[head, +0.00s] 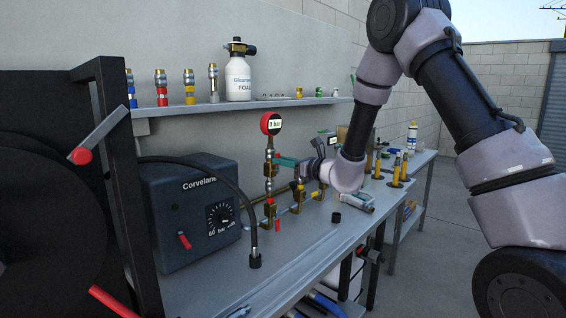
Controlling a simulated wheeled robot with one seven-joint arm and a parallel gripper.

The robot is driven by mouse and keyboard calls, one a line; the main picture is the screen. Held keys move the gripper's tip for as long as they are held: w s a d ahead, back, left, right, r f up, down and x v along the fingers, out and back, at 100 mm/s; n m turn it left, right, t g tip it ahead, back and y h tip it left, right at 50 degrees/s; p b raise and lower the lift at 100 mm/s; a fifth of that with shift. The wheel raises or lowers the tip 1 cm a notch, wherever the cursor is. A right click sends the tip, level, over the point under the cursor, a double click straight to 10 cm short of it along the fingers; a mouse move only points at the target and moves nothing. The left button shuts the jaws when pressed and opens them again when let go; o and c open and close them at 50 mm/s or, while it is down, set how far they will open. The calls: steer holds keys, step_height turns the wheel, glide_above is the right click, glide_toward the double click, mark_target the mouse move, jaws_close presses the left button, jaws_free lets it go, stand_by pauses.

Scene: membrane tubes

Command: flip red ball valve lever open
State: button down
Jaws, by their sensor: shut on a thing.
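A red lever (271,169) stands upright on the brass pipe stack below a round red gauge (271,124) reading about "2 bar". My gripper (284,162), at the end of my arm, reaches in from the right with teal fingertips at this lever. It appears shut on the red lever; the wrist and small scale hide the exact grip. A second small red handle (277,225) hangs at the lower brass fitting (267,212), apart from my gripper.
A dark blue Corveland machine (190,215) stands left of the pipes, with a black hose (242,195) arching in front. A shelf (200,108) behind holds fittings and a white foam bottle (238,77). A black cap (336,217) and brass cylinders (397,172) stand right.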

steer(key=c, duration=0.8)
jaws_free()
steer(key=shift+o, duration=0.2)
steer(key=v, duration=1)
steer(key=shift+s+d, duration=0.25)
steer(key=shift+d, duration=0.1)
steer(key=shift+r, duration=0.1)
